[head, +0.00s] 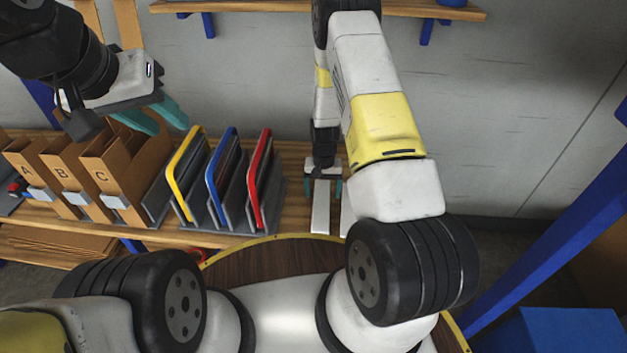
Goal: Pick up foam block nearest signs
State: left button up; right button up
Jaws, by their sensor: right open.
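Two pale, narrow foam blocks lie on the wooden shelf right of the signs. The block nearer the signs (320,210) is directly below my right gripper (323,186). That gripper points down, its teal fingers apart on either side of the block's far end; contact cannot be told. The other block (346,217) lies just to the right, partly hidden by my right arm. The signs are panels with yellow (178,172), blue (216,175) and red (257,178) edges, standing in grey holders. My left gripper (158,121) is open and empty above the brown boxes.
Brown file boxes marked A (24,170), B (62,178) and C (102,175) stand left of the signs. A wooden shelf (270,6) with blue brackets is on the wall above.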

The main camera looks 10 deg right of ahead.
aim_at(321, 203)
notch_tip(321, 203, down, 6)
jog(key=shift+w+a+r, duration=0.1)
jog(key=shift+w, duration=0.05)
jog(key=c, duration=1.4)
